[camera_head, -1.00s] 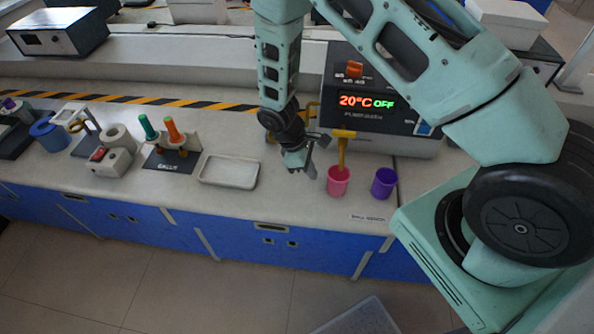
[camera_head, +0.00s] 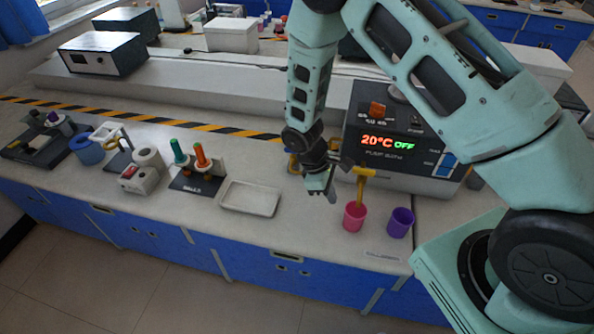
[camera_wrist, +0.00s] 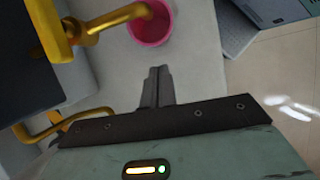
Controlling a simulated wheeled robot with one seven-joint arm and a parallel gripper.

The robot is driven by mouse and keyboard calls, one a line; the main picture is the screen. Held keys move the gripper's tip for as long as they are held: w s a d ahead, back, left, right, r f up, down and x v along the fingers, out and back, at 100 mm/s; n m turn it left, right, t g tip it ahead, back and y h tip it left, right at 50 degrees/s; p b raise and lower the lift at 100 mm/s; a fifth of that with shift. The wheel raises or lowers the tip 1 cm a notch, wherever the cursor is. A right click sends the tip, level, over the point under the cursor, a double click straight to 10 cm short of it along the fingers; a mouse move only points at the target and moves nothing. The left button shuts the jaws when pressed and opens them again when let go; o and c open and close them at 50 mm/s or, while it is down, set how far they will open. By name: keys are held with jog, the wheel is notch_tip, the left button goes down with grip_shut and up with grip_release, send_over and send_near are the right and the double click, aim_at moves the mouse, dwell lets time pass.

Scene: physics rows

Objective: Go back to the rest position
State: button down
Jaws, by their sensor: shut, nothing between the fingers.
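My gripper (camera_head: 326,190) is shut and empty. It hangs above the bench (camera_head: 290,232), left of the pink cup (camera_head: 354,217) and right of the white tray (camera_head: 249,198). In the wrist view my gripper (camera_wrist: 157,85) shows its two dark fingers together, with nothing between them. The pink cup (camera_wrist: 152,28) is beyond the fingertips there, apart from them. A yellow tap (camera_head: 363,185) of the pump bath (camera_head: 402,140) stands over the cup; the tap also shows in the wrist view (camera_wrist: 118,17).
A purple cup (camera_head: 400,223) stands right of the pink cup. The pump bath display reads 20°C OFF. A stand with green and orange-handled tools (camera_head: 198,182), a small white device (camera_head: 139,179) and a blue roll (camera_head: 87,150) are at left. The bench's front edge is close.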

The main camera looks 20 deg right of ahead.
jog(key=s+a+r+m+t+y+b, duration=0.1)
jog(key=s+a+r+y+b, duration=0.1)
jog(key=a+r, duration=0.6)
jog(key=s+a+r+t+y+b, duration=0.1)
jog(key=s+a+r+b, duration=0.1)
jog(key=s+r, duration=0.5)
jog(key=s+a+r+m+t+y+b, duration=0.1)
jog(key=s+a+r+b, duration=0.1)
jog(key=s+a+r, duration=0.2)
jog(key=s+r, duration=0.3)
jog(key=s, duration=0.4)
jog(key=shift+s+r, duration=0.2)
jog(key=shift+s, duration=0.05)
